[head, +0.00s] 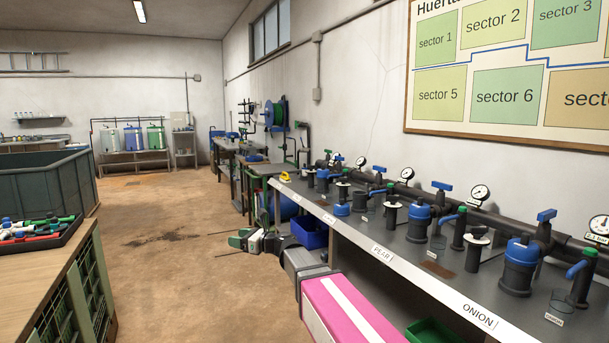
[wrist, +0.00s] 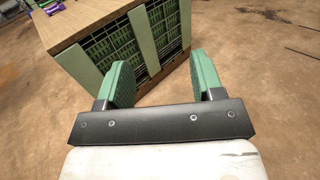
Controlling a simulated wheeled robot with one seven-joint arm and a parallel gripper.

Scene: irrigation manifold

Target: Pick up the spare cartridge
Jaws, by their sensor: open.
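My gripper (head: 238,238) shows in the head view low over the floor, left of the long bench (head: 400,253). In the wrist view my gripper (wrist: 156,82) is open, with its two green fingers apart and nothing between them. Beyond the fingers is a green crate stand with a wooden top (wrist: 90,22). The bench carries blue-capped filter housings (head: 519,262) and black posts with pale discs (head: 478,237), all apart from my gripper.
A pipe with gauges (head: 480,193) and blue valves runs along the bench back. A blue bin (head: 311,233) and a green bin (head: 433,331) are under the bench. A black tray of fittings (head: 40,230) stands on the wooden top at left. The middle floor is clear.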

